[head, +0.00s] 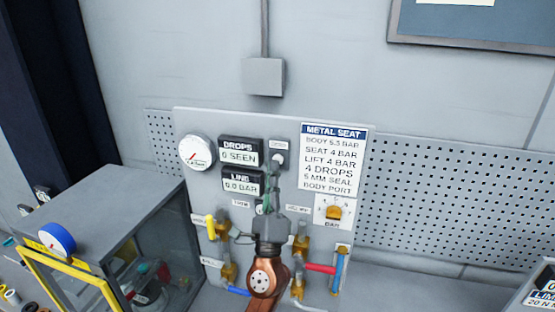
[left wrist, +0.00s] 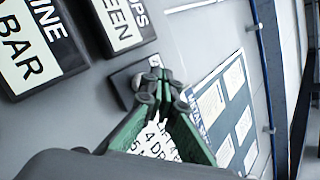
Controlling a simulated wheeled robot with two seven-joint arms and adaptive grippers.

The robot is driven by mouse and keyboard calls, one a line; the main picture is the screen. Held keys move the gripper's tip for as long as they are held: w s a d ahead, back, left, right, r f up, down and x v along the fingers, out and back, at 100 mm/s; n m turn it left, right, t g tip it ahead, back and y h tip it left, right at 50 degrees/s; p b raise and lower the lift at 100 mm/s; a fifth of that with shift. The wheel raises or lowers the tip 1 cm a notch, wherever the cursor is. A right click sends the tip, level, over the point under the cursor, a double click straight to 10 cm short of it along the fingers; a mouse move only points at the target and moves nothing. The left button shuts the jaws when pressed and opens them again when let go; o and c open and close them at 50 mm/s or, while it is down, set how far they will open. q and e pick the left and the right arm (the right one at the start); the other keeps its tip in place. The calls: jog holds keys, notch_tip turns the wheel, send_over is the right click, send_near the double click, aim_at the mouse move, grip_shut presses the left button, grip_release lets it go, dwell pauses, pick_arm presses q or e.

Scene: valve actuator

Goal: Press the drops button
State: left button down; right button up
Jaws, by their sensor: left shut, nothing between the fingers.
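The drops button is a small grey box (head: 281,148) with a pale label on the upright panel, just right of the DROPS display (head: 240,151), which reads 0 SEEN. My left gripper (head: 276,162) reaches up from below, shut and empty, its tips at the lower part of the box. In the left wrist view the box (left wrist: 122,76) shows behind the closed dark fingertips (left wrist: 163,88) with a round grey cap partly hidden by them. I cannot tell whether the tips touch the cap. My right gripper is not in view.
The LINE display (head: 242,182) reads 0.0 BAR below DROPS. A round white gauge (head: 197,153) is left, a METAL SEAT sign (head: 333,155) right. Valves and coloured pipes (head: 321,268) sit low on the panel. A grey cabinet (head: 110,205) with clear sides stands left.

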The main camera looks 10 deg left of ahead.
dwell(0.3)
pick_arm(q)
jog(key=s+p, duration=0.2)
jog(key=s, duration=0.3)
dwell(0.8)
